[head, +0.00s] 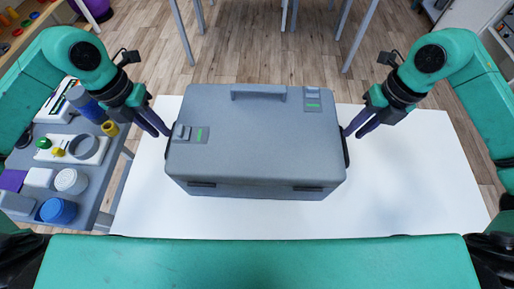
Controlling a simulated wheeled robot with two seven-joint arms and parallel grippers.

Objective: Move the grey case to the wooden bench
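The grey case (258,139) is a large closed box with a top handle and two latches with green marks. It is over the white table (420,180), and I see no clear gap beneath it. My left gripper (164,133) is at the case's left side, by a dark side handle. My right gripper (352,135) is at the right side, by the other dark handle (345,151). Both pairs of fingers point down and inward with little gap showing. Whether they grip the handles is not clear. I see no wooden bench.
A grey side table (91,181) at the left holds blue and white pots, a yellow roll and other small items. Metal legs (361,35) of furniture stand at the back. Wooden floor (262,55) is bare behind the white table. A white cabinet (463,14) is at the far right.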

